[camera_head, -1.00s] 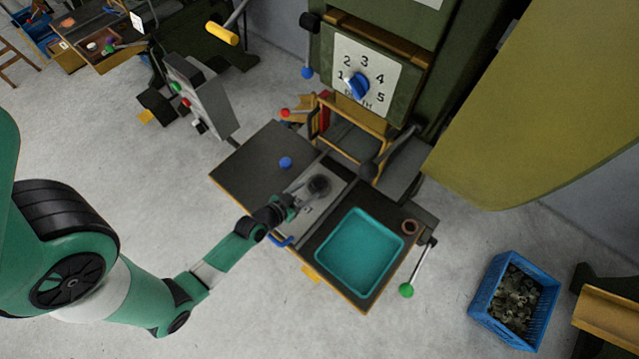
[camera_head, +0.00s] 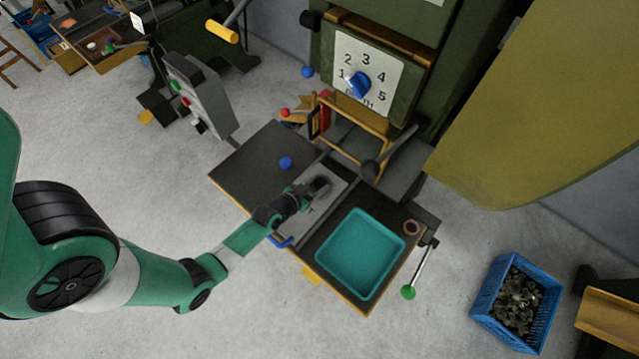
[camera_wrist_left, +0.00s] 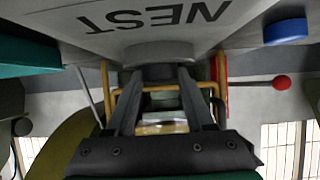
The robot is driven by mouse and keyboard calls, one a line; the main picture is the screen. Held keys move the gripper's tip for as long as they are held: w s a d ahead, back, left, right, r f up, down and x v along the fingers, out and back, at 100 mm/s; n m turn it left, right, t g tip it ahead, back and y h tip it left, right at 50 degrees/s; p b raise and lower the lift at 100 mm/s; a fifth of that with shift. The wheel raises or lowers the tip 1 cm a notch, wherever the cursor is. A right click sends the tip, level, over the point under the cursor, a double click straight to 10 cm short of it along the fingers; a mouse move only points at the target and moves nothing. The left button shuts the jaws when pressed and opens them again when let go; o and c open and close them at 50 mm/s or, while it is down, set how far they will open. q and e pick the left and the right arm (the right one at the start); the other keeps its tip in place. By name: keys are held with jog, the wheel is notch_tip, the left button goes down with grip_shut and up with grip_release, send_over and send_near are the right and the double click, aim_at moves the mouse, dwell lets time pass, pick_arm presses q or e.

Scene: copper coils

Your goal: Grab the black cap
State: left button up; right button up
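The black cap (camera_head: 321,184) stands on the light grey plate in the middle of the dark table. My left gripper (camera_head: 307,191) is right at the cap, coming from the lower left. In the left wrist view its two fingers (camera_wrist_left: 158,76) are spread apart, with the cap between or just ahead of their tips. I cannot tell whether they touch it. My right gripper is in neither view.
A teal tray (camera_head: 362,252) lies right of the plate, with a copper ring (camera_head: 411,227) beside it. A blue knob (camera_head: 286,163) sits on the left table part. A green-knobbed lever (camera_head: 408,292) sticks out at the right edge. The press (camera_head: 368,60) stands behind.

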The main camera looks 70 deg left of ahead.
aim_at(316, 187)
pick_arm(q)
grip_shut()
notch_tip(316, 187, up, 4)
jog(key=p, duration=0.3)
jog(key=shift+s+d+r, duration=0.1)
jog(key=w+d+r+p+v, duration=0.1)
jog(key=w+d+p+v, duration=0.1)
jog(key=v, duration=1.4)
jog(key=shift+d, duration=0.25)
